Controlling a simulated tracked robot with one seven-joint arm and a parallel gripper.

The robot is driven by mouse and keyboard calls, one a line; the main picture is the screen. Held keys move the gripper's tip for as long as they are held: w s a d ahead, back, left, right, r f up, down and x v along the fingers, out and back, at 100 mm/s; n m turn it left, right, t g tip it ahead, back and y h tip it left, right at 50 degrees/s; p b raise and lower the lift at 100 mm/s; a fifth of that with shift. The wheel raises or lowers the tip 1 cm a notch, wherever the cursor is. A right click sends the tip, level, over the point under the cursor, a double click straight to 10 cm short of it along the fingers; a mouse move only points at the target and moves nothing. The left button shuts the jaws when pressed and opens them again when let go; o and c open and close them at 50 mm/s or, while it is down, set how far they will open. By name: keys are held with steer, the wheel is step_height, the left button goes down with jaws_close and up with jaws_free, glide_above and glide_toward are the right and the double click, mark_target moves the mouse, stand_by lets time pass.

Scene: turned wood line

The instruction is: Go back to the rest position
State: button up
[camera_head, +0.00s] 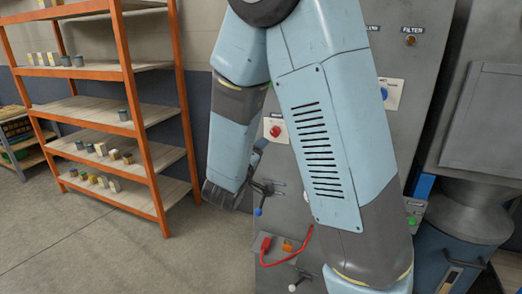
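My arm crosses the middle of the view, light blue with grey joints. One link rises from the lower right to a bend at the top, and the other hangs down on the left. The dark end of that hanging part, where my gripper (222,195) is, hangs in front of the left side of a grey control panel (345,262). It is close in the picture to a black lever with a blue knob (257,211). The fingers cannot be made out, so I cannot tell whether it is open or holds anything.
An orange-framed shelf rack (125,65) with small blocks and cups stands at left. The panel carries a red button (275,131), a blue button (384,93), a green button (411,220) and a red cable (288,262). A blue-grey machine (450,250) stands right. Floor (120,250) at lower left is clear.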

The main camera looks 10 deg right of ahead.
stand_by(0.3)
steer(key=s+a+r+m+g+y, duration=0.25)
steer(key=s+r+y, duration=0.25)
steer(key=r+y, duration=0.6)
steer(key=s+d+m+g, duration=0.2)
steer(key=s+d+g, duration=0.1)
steer(key=s, duration=0.7)
steer(key=s+d+m+g, duration=0.2)
steer(key=s+d, duration=0.4)
steer(key=s, duration=0.5)
steer(key=shift+g, duration=0.75)
